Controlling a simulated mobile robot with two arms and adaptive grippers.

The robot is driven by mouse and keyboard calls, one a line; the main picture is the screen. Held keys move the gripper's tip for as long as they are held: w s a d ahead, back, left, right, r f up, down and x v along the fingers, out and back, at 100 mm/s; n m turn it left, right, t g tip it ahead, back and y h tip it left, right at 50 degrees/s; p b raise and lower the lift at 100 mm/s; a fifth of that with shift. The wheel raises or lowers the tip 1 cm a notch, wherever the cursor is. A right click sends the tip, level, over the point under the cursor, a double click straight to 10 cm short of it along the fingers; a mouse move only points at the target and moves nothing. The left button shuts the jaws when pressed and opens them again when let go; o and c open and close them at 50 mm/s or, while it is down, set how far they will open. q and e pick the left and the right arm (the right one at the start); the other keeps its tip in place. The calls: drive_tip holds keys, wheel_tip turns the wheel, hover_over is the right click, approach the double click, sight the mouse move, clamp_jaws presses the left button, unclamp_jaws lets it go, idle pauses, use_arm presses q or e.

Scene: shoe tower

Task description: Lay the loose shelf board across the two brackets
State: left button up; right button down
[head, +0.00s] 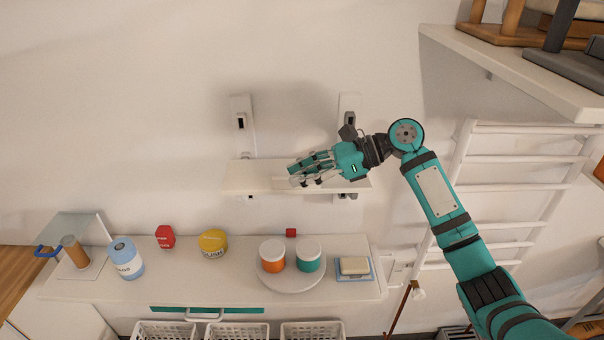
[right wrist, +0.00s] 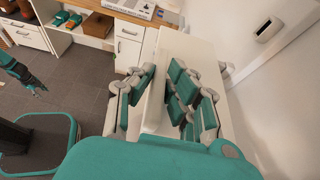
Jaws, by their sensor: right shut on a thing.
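The loose shelf board (head: 255,184) is a pale, long, flat panel held level in front of the wall, above the counter. My right gripper (head: 310,170) is shut on its front part, right of its middle. In the right wrist view the board (right wrist: 152,95) passes between the teal finger pads of the right gripper (right wrist: 158,100). The left bracket (head: 242,122) and right bracket (head: 348,104) are on the wall behind the board, which hides part of them. I cannot tell whether the board touches them. A teal hand, apparently my left gripper (right wrist: 28,78), shows small, its fingers unclear.
A white ladder rack (head: 512,158) and high shelf (head: 520,75) stand right.

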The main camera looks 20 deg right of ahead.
drive_tip(key=shift+f, duration=0.2)
drive_tip(key=c, duration=1.2)
unclamp_jaws()
drive_tip(key=shift+f, duration=0.1)
drive_tip(key=shift+d, duration=0.1)
drive_tip(key=v, duration=1.1)
drive_tip(key=shift+s+d, duration=0.1)
drive_tip(key=shift+d, duration=0.25)
